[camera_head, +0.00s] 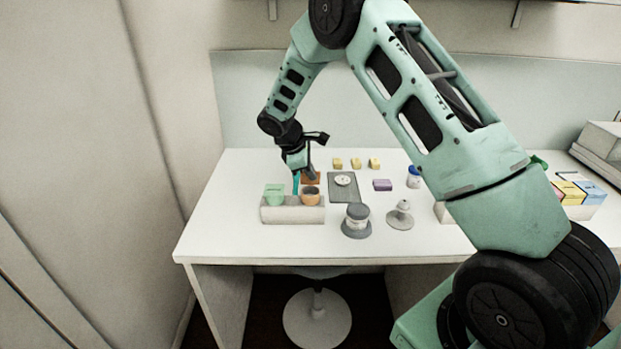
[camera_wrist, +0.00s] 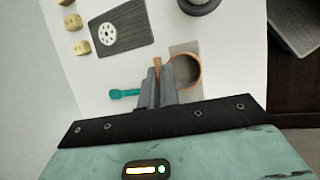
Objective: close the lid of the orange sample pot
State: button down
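The orange sample pot (camera_head: 311,197) sits in a pale block, its mouth uncovered. Its orange lid (camera_head: 310,178) stands raised behind it. In the wrist view the round open pot (camera_wrist: 186,71) is just right of my fingertips, and the lid shows as a narrow orange-brown edge (camera_wrist: 157,63) at the tips. My gripper (camera_head: 298,170) points down just behind and left of the pot. Its grey fingers (camera_wrist: 158,85) look drawn together. I cannot tell whether they touch the lid.
A green pot (camera_head: 274,195) shares the pale block (camera_head: 292,215). A teal piece (camera_wrist: 125,94) lies beside my fingers. A grey tray (camera_head: 343,195), yellow blocks (camera_head: 355,163), a purple block (camera_head: 382,185) and a grey-lidded jar (camera_head: 357,220) are to the right. The table's front left is clear.

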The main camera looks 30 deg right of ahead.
aim_at(316, 188)
jog(key=shift+s+a+f+m+t+h+b, duration=0.15)
jog(key=shift+s+a+f+t+h+b, duration=0.25)
jog(key=shift+b, duration=1.95)
jog(key=shift+s+a+f+m+t+h+b, duration=0.1)
jog(key=shift+s+f+m+t+h+b, duration=0.35)
jog(key=shift+b, duration=1.85)
jog(key=shift+a+f+n+t+h+b, duration=0.1)
jog(key=shift+a+f+t+h+b, duration=0.5)
jog(key=shift+b, duration=1.75)
jog(key=t+b, duration=0.1)
jog(key=b, duration=0.4)
jog(key=t+h+b, duration=0.1)
jog(key=b, duration=0.4)
jog(key=shift+s+d+f+m, duration=0.1)
jog(key=shift+s+f+m, duration=0.05)
jog(key=shift+s+m, duration=0.2)
jog(key=b, duration=0.3)
jog(key=t+h+b, duration=0.1)
jog(key=b, duration=0.2)
jog(key=t+h+b, duration=0.1)
jog(key=b, duration=0.2)
jog(key=shift+s+a+f+m, duration=0.2)
jog(key=shift+s+f+m, duration=0.05)
jog(key=shift+s+f, duration=0.1)
jog(key=shift+r+t+b, duration=0.1)
jog(key=shift+t+b, duration=0.15)
jog(key=shift+b, duration=0.25)
jog(key=shift+s+r+h+b, duration=0.15)
jog(key=shift+h+b, duration=0.1)
jog(key=shift+b, duration=0.55)
